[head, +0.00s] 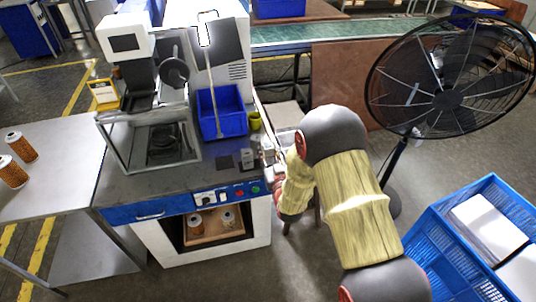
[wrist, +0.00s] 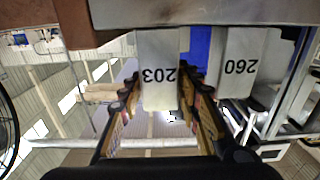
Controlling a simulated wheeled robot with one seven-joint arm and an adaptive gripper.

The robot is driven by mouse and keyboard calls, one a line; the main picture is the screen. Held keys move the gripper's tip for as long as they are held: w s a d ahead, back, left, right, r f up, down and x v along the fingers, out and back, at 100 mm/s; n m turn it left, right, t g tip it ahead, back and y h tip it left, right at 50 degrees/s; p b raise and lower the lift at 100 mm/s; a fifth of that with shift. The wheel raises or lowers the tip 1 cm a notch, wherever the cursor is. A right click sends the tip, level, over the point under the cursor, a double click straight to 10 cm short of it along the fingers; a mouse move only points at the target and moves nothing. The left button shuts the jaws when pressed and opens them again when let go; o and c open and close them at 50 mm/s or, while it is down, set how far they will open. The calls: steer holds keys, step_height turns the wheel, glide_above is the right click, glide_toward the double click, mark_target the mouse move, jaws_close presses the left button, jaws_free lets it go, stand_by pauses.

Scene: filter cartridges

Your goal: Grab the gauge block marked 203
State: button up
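The gauge block marked 203 (wrist: 160,68) is a pale block, upside down in the wrist view. My gripper (wrist: 158,88) has one finger on each side of it, very close to its sides. I cannot tell whether the fingers touch it. A second pale block marked 260 (wrist: 238,65) stands beside it, to the right in the wrist view and outside the fingers. In the head view my gripper (head: 268,154) is at the right edge of the bench top, by small grey blocks (head: 247,157); their markings are too small to read there.
The workbench (head: 150,185) carries a blue bin (head: 222,112), a small yellow-green cup (head: 255,121) and a machine with a clear guard (head: 150,140). Filter cartridges (head: 21,147) stand on the left table (head: 55,170). A fan (head: 447,98) and a blue crate (head: 430,240) are at right.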

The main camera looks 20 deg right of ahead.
jaws_close()
steer(key=shift+r, duration=0.15)
stand_by(0.4)
